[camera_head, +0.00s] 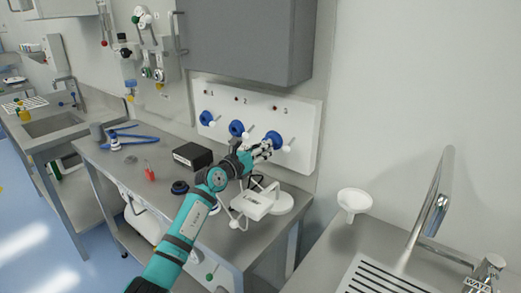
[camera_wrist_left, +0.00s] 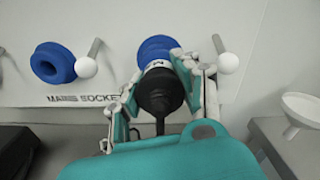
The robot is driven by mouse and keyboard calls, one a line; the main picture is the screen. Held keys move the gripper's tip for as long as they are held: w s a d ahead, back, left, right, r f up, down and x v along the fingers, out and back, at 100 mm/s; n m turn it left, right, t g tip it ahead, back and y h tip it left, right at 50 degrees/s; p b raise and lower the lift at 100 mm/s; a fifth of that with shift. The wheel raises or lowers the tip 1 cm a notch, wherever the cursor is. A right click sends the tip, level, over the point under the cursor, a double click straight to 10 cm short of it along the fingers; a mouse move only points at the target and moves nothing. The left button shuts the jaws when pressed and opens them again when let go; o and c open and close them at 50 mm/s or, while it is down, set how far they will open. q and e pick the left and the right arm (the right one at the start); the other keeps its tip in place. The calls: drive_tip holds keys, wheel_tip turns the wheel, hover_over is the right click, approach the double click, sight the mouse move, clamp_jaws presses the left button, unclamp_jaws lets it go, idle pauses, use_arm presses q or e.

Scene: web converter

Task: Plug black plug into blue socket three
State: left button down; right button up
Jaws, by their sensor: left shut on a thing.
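Three blue sockets sit in a row on a white wall panel, numbered 1 to 3 above. Socket three (camera_head: 274,139) is the rightmost, and it also shows behind the plug in the left wrist view (camera_wrist_left: 155,45). Socket two (camera_head: 237,128) is left of it, also in the left wrist view (camera_wrist_left: 53,63). My left gripper (camera_head: 262,151) is shut on the black plug (camera_wrist_left: 160,92), just in front of socket three. The plug's pale front end lines up with the socket and overlaps it in view. I cannot tell whether it touches or is inside. My right gripper is out of view.
White-knobbed levers (camera_wrist_left: 228,62) stick out beside the sockets. Below, the metal bench (camera_head: 135,165) holds a black box (camera_head: 193,156), a white device (camera_head: 262,201) and blue tongs (camera_head: 125,137). A white funnel (camera_head: 354,201) and a tap (camera_head: 435,207) stand at right.

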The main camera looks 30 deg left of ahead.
use_arm(q)
drive_tip(key=shift+w+r, duration=0.1)
drive_tip(key=shift+w, duration=0.35)
idle(0.6)
drive_tip(key=c, duration=0.9)
unclamp_jaws()
drive_tip(key=shift+w, duration=0.15)
drive_tip(key=shift+s, duration=0.2)
drive_tip(key=s, duration=1.1)
drive_tip(key=shift+s+a, duration=0.35)
drive_tip(key=shift+a, duration=0.05)
